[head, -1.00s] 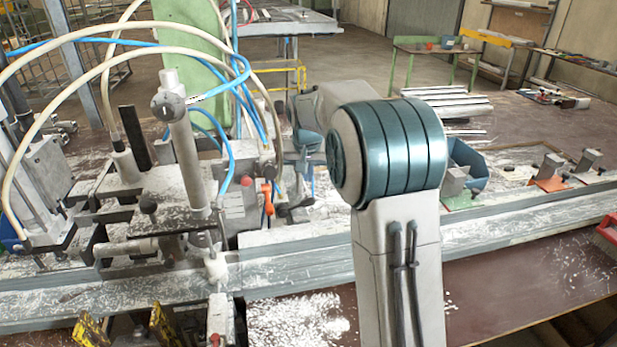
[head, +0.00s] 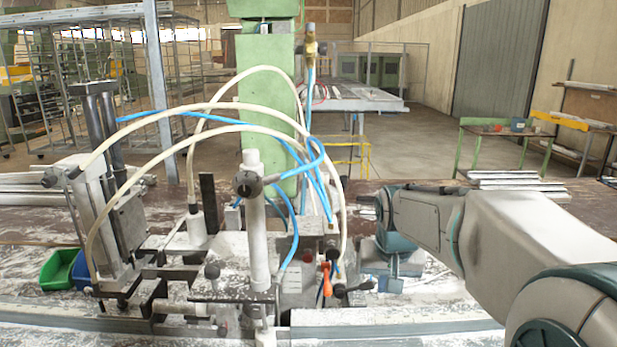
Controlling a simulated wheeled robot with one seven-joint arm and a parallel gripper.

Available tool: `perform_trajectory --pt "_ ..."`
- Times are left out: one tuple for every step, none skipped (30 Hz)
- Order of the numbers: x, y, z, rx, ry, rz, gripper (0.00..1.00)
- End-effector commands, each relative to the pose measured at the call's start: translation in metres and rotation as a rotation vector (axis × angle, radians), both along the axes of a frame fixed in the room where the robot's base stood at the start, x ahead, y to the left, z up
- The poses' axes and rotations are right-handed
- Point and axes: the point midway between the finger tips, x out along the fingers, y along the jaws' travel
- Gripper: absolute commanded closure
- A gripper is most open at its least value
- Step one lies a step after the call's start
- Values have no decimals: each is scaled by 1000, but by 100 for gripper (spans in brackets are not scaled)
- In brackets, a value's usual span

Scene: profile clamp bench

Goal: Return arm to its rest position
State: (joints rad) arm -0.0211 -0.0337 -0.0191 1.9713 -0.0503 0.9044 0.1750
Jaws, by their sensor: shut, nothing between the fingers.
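My arm reaches in from the lower right of the head view and runs left over the bench. Its pale links and teal joints fill the lower right. My gripper (head: 367,204) is at the far end of the arm, small and dark, pointing left. It is shut and empty. It is over the bench, to the right of the clamp fixture (head: 258,230) with its upright grey cylinder, and appears apart from it. The fingertips are too small to make out in detail.
White hoses (head: 180,108) and blue hoses (head: 318,143) arch over the fixture left of my gripper. An orange-red lever (head: 326,280) stands below. Pale profiles (head: 515,178) lie at the back right. Green and blue bins (head: 60,269) sit at the left.

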Motion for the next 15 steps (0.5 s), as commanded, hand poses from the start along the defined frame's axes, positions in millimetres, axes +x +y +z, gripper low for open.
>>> perform_trajectory --pt "-23 1 2 1 -2 13 100" --pt "-34 1 1 1 -1 23 100" --pt "-50 2 1 0 -1 36 100" --pt "-62 2 0 0 -1 44 100" --pt "-74 3 -2 0 0 54 100" --pt "-89 3 -5 -1 1 66 100" --pt "-101 4 -7 -1 1 75 100" --pt "-112 4 -10 -2 2 84 100" --pt "-127 5 -14 -2 3 95 100" --pt "-137 5 -17 -2 3 103 100" --pt "-146 6 -20 -3 4 111 100" --pt "-157 6 -24 -4 5 119 100" --pt "-165 6 -27 -4 5 125 100" --pt "-172 6 -30 -6 6 132 100" --pt "-179 7 -33 -6 7 138 100"
